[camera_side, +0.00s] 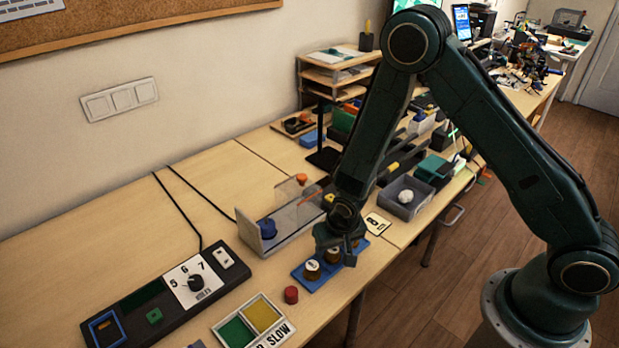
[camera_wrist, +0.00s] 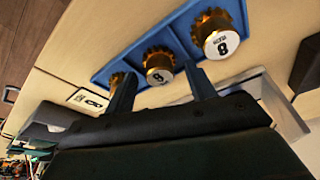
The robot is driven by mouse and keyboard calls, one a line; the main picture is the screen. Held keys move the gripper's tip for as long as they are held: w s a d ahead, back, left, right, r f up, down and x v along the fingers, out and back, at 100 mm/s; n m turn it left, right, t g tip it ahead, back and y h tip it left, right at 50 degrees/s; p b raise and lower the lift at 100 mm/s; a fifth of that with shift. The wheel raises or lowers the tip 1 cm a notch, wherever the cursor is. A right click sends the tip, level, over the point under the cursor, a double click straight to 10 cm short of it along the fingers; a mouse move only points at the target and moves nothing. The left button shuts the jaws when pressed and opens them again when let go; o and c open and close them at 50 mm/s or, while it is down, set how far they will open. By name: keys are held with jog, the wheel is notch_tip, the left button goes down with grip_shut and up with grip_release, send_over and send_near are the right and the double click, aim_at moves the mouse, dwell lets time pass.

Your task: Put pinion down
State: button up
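Several brass-coloured toothed pinions with white caps sit in a blue tray (camera_wrist: 103,76) near the table's front edge. The side view also shows the tray (camera_side: 300,277). In the wrist view, the nearest-looking pinion (camera_wrist: 217,35), marked 8, is at the upper right. A third pinion (camera_wrist: 116,79) is partly behind the left finger. My gripper (camera_wrist: 160,80) is open, with gaps on both sides of the middle pinion. In the side view, my gripper (camera_side: 341,250) hangs at the tray and hides part of it.
A clear-sided fixture (camera_side: 300,212) with a blue knob (camera_side: 267,228) stands behind the tray. A red cylinder (camera_side: 291,295), a green-and-yellow tray (camera_side: 222,328) and a dial panel (camera_side: 130,306) lie to the left. A grey bin (camera_side: 388,206) and a card (camera_side: 376,223) are to the right.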

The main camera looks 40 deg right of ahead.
jog(key=shift+r, duration=0.1)
jog(key=v, duration=1.2)
dwell(0.4)
jog(key=shift+r, duration=0.15)
dwell(0.5)
jog(key=s+d+r+n+t+y, duration=0.1)
jog(key=s+d+r, duration=0.15)
jog(key=r, duration=0.55)
jog(key=s+d+r+n, duration=0.1)
jog(key=s+r, duration=0.3)
jog(key=r, duration=0.3)
jog(key=s+d+r+n+t, duration=0.1)
jog(key=s+d+r+n, duration=0.1)
jog(key=s+r, duration=0.6)
jog(key=s+d, duration=0.1)
jog(key=s, duration=0.4)
jog(key=shift+n+t, duration=0.3)
jog(key=shift+t, duration=0.1)
jog(key=shift+w+r, duration=0.1)
jog(key=shift+c, duration=0.4)
